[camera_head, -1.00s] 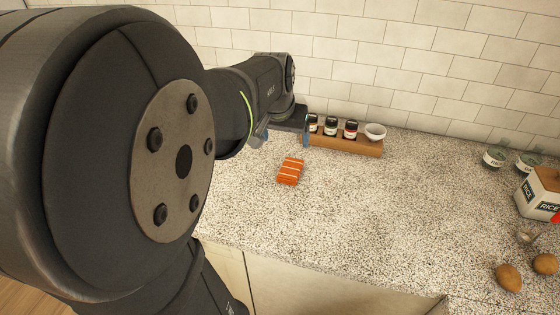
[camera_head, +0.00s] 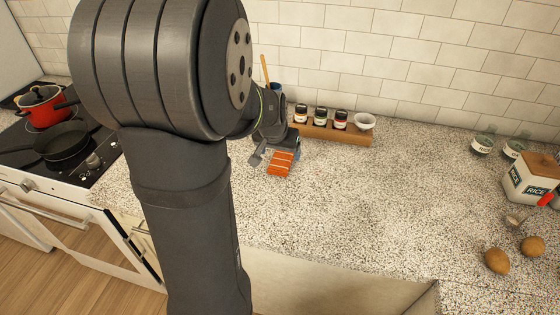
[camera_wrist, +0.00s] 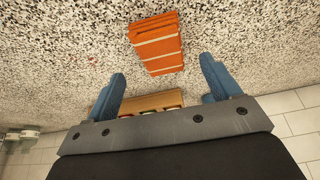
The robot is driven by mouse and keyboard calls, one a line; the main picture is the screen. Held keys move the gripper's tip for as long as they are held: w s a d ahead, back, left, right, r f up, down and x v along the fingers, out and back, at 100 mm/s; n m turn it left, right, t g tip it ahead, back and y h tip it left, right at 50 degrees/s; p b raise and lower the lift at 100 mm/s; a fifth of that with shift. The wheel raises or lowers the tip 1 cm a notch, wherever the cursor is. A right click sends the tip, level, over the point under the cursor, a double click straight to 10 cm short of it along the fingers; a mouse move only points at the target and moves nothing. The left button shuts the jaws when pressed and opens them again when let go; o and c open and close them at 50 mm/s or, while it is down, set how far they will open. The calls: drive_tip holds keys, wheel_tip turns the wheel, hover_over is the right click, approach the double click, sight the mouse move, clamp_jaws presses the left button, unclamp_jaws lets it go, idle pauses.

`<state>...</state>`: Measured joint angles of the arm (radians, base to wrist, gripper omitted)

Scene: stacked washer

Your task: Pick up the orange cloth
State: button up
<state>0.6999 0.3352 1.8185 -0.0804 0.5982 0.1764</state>
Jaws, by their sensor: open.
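The orange cloth (camera_head: 281,162) is a small folded block with pale stripes, lying on the speckled countertop. It also shows in the wrist view (camera_wrist: 157,43), just beyond my fingertips and between their lines. My gripper (camera_head: 275,154) is right behind and beside the cloth in the head view. In the wrist view my gripper (camera_wrist: 162,72) has its two blue fingers spread apart with nothing between them. I cannot tell the exact height of the fingers above the counter.
A stove with a red pot (camera_head: 42,107) and a black pan (camera_head: 62,143) is at left. Rice canister (camera_head: 531,178) and potatoes (camera_head: 497,261) are at right. The counter middle is clear.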

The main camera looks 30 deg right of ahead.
sight(281, 159)
drive_tip(key=shift+x, duration=2.45)
drive_tip(key=shift+w+f, duration=0.15)
drive_tip(key=shift+f, duration=0.05)
drive_tip(key=c, duration=1.1)
drive_tip(key=shift+o, duration=0.2)
drive_tip(key=shift+r, duration=0.1)
drive_tip(key=shift+r, duration=0.6)
wheel_tip(281, 159, up, 3)
drive_tip(key=shift+r, duration=0.1)
drive_tip(key=s+d+r, duration=0.3)
drive_tip(key=s+r, duration=0.4)
drive_tip(key=s, duration=0.4)
drive_tip(key=shift+d, duration=0.4)
